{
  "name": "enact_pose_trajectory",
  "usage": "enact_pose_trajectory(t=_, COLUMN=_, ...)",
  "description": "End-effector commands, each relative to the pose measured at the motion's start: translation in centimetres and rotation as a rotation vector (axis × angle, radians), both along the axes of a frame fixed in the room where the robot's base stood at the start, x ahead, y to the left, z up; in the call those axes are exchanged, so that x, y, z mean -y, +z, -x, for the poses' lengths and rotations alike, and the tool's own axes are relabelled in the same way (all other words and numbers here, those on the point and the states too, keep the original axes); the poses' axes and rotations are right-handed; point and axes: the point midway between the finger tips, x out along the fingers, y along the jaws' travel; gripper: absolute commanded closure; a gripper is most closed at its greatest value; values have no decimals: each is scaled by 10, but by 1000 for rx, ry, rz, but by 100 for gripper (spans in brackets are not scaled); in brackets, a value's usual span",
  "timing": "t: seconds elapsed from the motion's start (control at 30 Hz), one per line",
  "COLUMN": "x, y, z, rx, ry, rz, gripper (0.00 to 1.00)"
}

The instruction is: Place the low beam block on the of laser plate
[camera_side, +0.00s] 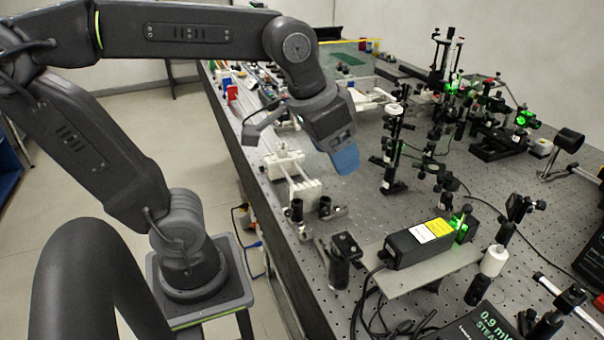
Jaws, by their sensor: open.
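My gripper (345,160), with blue fingertips, hangs above the left part of the optical bench, pointing down. It is open, and I see nothing held in it. The laser plate (400,283) is a flat silver plate at the front right, below and to the right of my gripper. A black laser box (418,243) with a yellow and white label stands on it, with green light at its right end. I cannot tell for sure which piece is the low beam block. A short black mount (345,248) stands just left of the plate.
The perforated bench (385,215) has free room between my gripper and the plate. Black posts (392,150) with optics stand right of my gripper. White rail parts (290,172) lie to its left. Cables run at the front, beside a dark sign (485,322).

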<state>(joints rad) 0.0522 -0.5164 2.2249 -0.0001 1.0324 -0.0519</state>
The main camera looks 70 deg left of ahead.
Motion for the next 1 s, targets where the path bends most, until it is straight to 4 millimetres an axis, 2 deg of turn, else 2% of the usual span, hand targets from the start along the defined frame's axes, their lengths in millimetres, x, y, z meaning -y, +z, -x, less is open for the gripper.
enact_pose_trajectory(t=0.03, x=-5, y=-11, z=16, rx=29, ry=5, rz=-3, gripper=34)
enact_pose_trajectory(t=0.1, x=-9, y=-24, z=29, rx=56, ry=5, rz=-10, gripper=34)
enact_pose_trajectory(t=0.23, x=-12, y=-41, z=44, rx=86, ry=6, rz=-17, gripper=34)
enact_pose_trajectory(t=0.37, x=-13, y=-46, z=48, rx=94, ry=5, rz=-21, gripper=34)
enact_pose_trajectory(t=1.0, x=-13, y=-45, z=48, rx=92, ry=5, rz=-20, gripper=34)
